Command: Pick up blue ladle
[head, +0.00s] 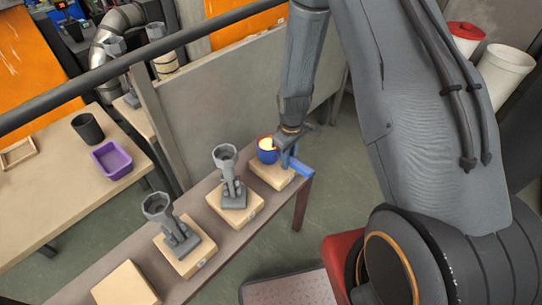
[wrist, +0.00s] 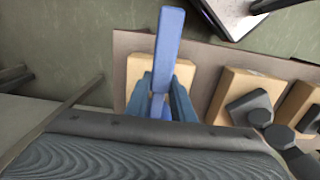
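The blue ladle stands on a pale wooden block at the far end of the narrow bench. Its cup (head: 267,157) is blue with a red rim and a glowing yellow-orange inside. Its flat blue handle (head: 303,169) points to the lower right; it also shows in the wrist view (wrist: 169,35). My gripper (head: 288,157) is down at the handle from above. In the wrist view its two blue fingers (wrist: 160,92) stand on either side of the handle, very near it. I cannot tell whether they press on it. The cup is hidden in the wrist view.
Two grey ladle-like pieces (head: 233,187) (head: 177,239) stand on blocks along the bench, with a bare block (head: 126,285) nearest. A grey panel (head: 240,90) rises behind the bench. A side table at left holds a purple tray (head: 113,160) and a black cup (head: 88,128).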

